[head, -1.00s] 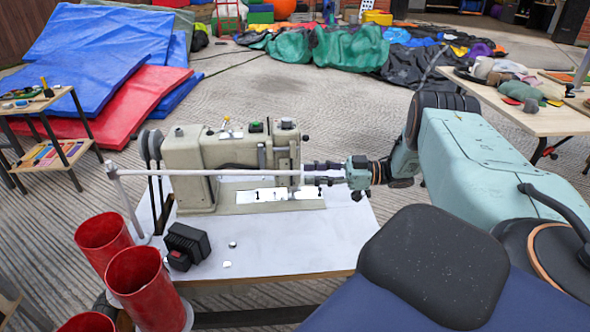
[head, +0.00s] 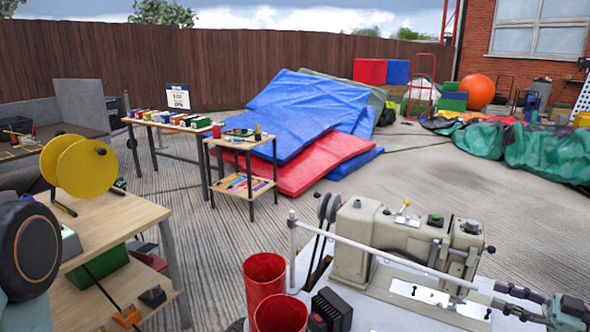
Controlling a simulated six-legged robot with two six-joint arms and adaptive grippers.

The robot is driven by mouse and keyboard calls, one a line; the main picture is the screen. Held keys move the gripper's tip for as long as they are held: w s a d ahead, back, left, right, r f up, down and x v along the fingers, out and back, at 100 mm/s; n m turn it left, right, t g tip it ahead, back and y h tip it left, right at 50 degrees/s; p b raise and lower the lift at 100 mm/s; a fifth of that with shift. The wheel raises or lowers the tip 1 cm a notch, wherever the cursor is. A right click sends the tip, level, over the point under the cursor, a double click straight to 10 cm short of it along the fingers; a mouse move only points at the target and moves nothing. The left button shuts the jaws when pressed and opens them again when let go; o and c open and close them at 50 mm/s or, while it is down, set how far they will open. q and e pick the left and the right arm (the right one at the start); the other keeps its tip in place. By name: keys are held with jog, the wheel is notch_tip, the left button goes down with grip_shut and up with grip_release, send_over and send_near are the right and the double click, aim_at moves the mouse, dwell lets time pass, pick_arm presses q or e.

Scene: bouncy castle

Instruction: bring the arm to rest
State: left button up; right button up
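My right gripper (head: 517,301) is at the lower right edge, pointing left toward the sewing machine (head: 400,240). Its two dark fingers are apart, with nothing visible between them. The fingertips are close to the needle end of the machine; I cannot tell whether they touch it. Most of the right arm is outside the picture. Part of my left arm, a dark round joint with teal below, shows at the lower left edge. My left gripper is not in view.
A wooden bench (head: 110,225) with a yellow reel (head: 88,168) is at the left. Blue and red mats (head: 290,120) lie behind.

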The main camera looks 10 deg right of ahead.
jog(key=w+a+f+m+t+h, duration=0.2)
jog(key=w+a+f+m+h, duration=0.15)
jog(key=f+m+h, duration=0.6)
jog(key=s+a+f+g, duration=0.1)
jog(key=a+f, duration=0.1)
jog(key=a, duration=0.1)
jog(key=s+a+f+m+g+h+p, duration=0.1)
jog(key=s+a+f+g, duration=0.1)
jog(key=a+f, duration=0.1)
jog(key=s+a+f+m+g, duration=0.1)
jog(key=a+f, duration=0.2)
jog(key=a, duration=0.1)
jog(key=shift+s+a+f+m+h+p, duration=0.1)
jog(key=shift+s+a+m+h+p, duration=0.05)
jog(key=shift+a+m+h+p, duration=0.2)
jog(key=s+a+f+g+p, duration=0.1)
jog(key=s+a+f+g, duration=0.1)
jog(key=s+a+g, duration=0.7)
jog(key=s+a+r+n+g+p, duration=0.1)
jog(key=s+a+r, duration=0.2)
jog(key=s, duration=0.6)
jog(key=s+a+r+p, duration=0.1)
jog(key=s+a+r, duration=0.3)
jog(key=s, duration=0.5)
jog(key=shift+a+r+n+g+h, duration=0.25)
jog(key=shift+a+n+g+h, duration=0.15)
